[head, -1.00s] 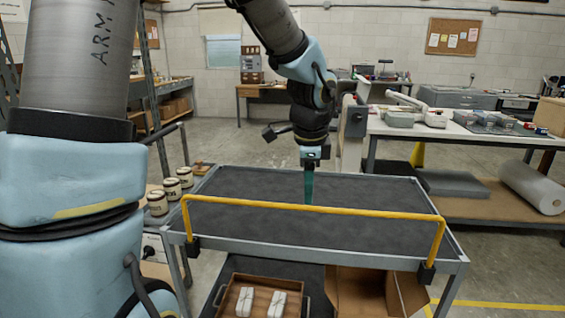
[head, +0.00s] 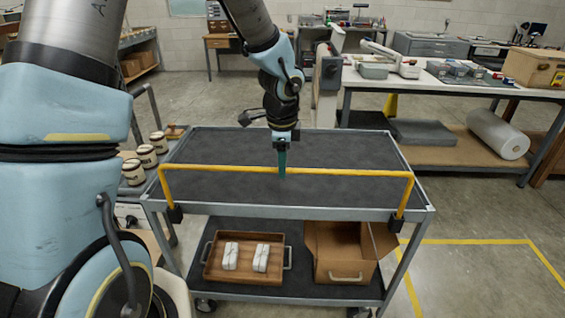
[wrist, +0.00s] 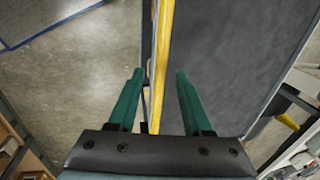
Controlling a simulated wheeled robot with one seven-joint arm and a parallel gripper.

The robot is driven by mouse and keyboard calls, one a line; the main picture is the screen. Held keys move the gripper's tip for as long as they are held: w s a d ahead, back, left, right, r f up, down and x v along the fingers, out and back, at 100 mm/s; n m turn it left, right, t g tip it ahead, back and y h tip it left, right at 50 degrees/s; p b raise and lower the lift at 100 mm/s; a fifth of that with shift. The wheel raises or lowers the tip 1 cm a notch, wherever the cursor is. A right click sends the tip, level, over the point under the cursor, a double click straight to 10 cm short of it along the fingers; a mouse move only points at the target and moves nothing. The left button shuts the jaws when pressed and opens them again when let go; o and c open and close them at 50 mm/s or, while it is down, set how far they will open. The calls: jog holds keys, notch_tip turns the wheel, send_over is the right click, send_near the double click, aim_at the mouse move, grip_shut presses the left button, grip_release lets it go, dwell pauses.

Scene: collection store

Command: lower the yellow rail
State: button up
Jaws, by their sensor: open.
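The yellow rail (head: 340,174) stands raised along the near long edge of the grey cart (head: 290,211). Its bent ends run down to black brackets, the left one (head: 175,214) and the right one (head: 396,223). My gripper (head: 282,168) points down at the middle of the rail's top bar, its green fingers open. In the wrist view the rail (wrist: 162,50) runs between the two spread fingers (wrist: 157,78), nearer the left one. Whether either finger touches it, I cannot tell.
The cart's dark top shelf (head: 330,150) is bare. Its lower shelf holds a wooden tray (head: 214,268) with white wrapped items and an open cardboard box (head: 345,270). Several jars (head: 147,155) stand left of the cart. A white worktable (head: 440,82) stands behind right.

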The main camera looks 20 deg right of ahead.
jog(key=shift+w+f, duration=0.1)
jog(key=shift+f, duration=0.3)
jog(key=shift+c, duration=0.2)
grip_shut()
dwell(1.0)
